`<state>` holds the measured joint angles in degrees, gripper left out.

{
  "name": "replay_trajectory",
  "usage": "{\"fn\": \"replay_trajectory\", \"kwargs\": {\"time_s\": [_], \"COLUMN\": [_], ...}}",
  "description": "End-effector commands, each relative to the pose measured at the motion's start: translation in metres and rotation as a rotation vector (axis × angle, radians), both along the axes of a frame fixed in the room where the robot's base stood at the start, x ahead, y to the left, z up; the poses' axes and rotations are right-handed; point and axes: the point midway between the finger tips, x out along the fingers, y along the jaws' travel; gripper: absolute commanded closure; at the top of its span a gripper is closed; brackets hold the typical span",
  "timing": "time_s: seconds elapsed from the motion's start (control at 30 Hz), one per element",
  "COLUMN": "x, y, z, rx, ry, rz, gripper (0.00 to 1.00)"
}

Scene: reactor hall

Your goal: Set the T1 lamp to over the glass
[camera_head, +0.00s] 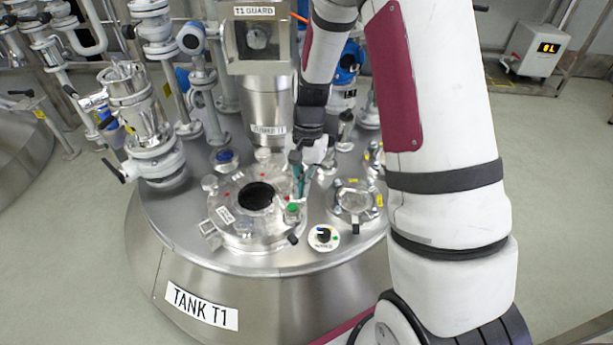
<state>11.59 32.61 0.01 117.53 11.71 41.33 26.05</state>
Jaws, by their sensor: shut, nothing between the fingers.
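My gripper (301,188) points down over the top of the tank labelled TANK T1 (262,306). Its fingers are shut and empty, close to the back right of a round metal lid (233,238). The lid has a dark round opening or glass (257,196); I cannot tell which. A small fitting with a green top (292,210) stands at the lid's right edge, just below the fingertips in the picture. Whether the fingers touch it is unclear. I cannot tell for sure which part is the T1 lamp; no lamp label is readable.
A bolted round flange (353,201) and a black-and-white dial (324,237) lie right of the lid. A T1 GUARD box (261,40) stands behind it. Valves and pipes (140,110) crowd the left. My arm covers much of the right side.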

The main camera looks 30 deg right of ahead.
Motion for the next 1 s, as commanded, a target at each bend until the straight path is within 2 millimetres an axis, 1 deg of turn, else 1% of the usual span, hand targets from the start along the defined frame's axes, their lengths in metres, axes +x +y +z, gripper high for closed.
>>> {"fn": "replay_trajectory", "kwargs": {"time_s": [0.13,0.47,1.0], "x": [-0.005,-0.005,0.002], "y": [0.005,0.005,0.018], "z": [-0.001,-0.001,0.000], "rx": [0.000,0.000,0.000], "ry": [0.000,0.000,0.000], "rz": [0.000,0.000,-0.067], "gripper": [1.00,1.00,1.00]}}
